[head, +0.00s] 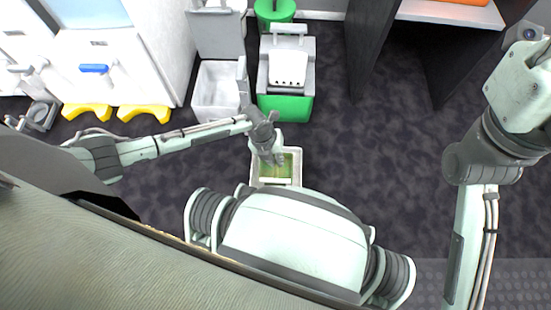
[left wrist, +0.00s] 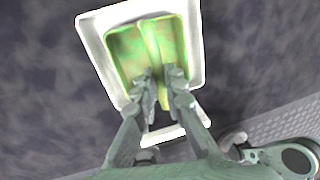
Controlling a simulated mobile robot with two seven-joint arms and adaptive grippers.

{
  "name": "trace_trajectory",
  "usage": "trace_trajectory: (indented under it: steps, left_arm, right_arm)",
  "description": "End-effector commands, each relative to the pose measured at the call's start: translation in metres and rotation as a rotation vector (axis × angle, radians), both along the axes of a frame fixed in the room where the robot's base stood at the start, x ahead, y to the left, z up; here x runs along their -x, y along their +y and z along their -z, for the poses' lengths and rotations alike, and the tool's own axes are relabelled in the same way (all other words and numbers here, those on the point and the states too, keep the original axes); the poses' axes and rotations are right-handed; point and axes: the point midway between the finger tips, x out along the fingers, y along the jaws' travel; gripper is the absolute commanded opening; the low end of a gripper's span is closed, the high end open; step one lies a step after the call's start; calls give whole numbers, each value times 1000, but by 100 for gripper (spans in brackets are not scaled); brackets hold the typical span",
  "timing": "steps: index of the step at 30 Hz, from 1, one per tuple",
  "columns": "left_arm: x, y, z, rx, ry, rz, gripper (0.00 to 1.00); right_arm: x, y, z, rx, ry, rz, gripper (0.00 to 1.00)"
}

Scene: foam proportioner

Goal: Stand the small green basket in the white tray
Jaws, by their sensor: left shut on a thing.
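The white tray (head: 298,168) is on the dark floor in front of my body, and its pale rim also shows in the left wrist view (left wrist: 96,48). The small green basket (head: 289,166) shows within the tray's rim, seen from above. In the left wrist view the basket (left wrist: 126,48) has a raised middle strip running along it. My left gripper (head: 273,162) points down over the basket. Its fingers (left wrist: 163,82) are shut on that middle strip. I cannot tell whether the basket touches the tray's bottom. My right arm is at the right, its gripper out of view.
A grey and green machine (head: 287,80) and an open grey bin (head: 217,88) stand beyond the tray. A white cabinet with yellow feet (head: 143,112) is at the left. A dark shelf unit (head: 375,50) is at the back right. Floor right of the tray is clear.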

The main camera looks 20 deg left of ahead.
Motion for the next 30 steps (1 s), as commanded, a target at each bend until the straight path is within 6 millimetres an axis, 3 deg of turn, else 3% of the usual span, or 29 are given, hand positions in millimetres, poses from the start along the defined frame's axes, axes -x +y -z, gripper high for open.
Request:
trace_trajectory:
  steps: [1, 2, 7, 15, 19, 28, 30]
  left_arm:
    - [0, 0, 3, 0, 0, 0, 0]
    - [0, 0, 3, 0, 0, 0, 12]
    - [0, 0, 2, 0, 0, 0, 31]
    - [0, 0, 1, 0, 0, 0, 31]
    - [0, 2, -9, 0, -1, 0, 31]
    - [3, 14, -70, -2, -2, 3, 31]
    - [4, 16, -84, -1, -2, 1, 31]
  right_arm:
    - [0, 0, 3, 0, 1, 0, 38]
    - [0, 0, 2, 1, 0, 0, 38]
    - [0, 0, 0, 2, -3, 0, 38]
    - [0, 0, -3, 3, -10, 1, 38]
    - [1, 0, -9, 2, -17, 0, 38]
    - [4, -4, -2, -45, 75, 5, 38]
    - [-8, 1, -2, -22, 142, 2, 38]
